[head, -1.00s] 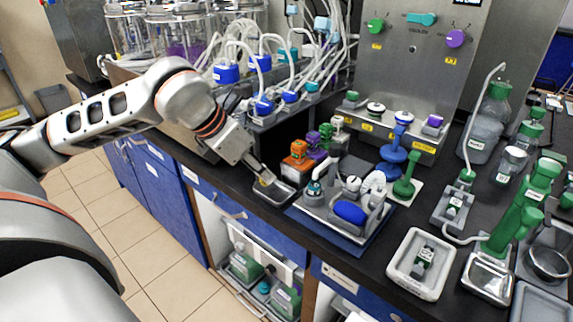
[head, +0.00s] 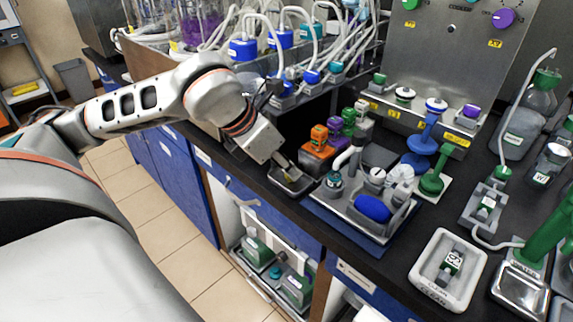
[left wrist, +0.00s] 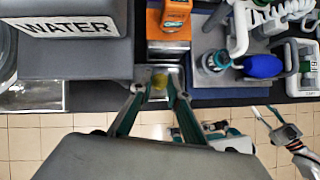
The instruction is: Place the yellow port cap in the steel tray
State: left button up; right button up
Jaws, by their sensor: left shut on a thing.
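The yellow port cap (left wrist: 158,82) shows small and blurred between my left fingertips in the left wrist view. My left gripper (left wrist: 157,92) is shut on it. The steel tray (left wrist: 176,76) lies beyond and below the fingertips there. In the head view the tray (head: 292,189) is a small open metal tray near the bench's front edge, and my left gripper (head: 283,160) points down over it. The cap is hard to make out in the head view, and I cannot tell whether it touches the tray. What looks like my right gripper (left wrist: 268,115) shows at the wrist view's lower right.
A blue mat (head: 340,222) carries a device with a blue bulb (head: 373,208). A dark box labelled WATER (left wrist: 68,50) is left of the fingers. A white tray (head: 418,270) is further right.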

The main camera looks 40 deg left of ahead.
pick_arm(q)
jog(key=shift+f, duration=0.25)
jog(key=o, duration=0.8)
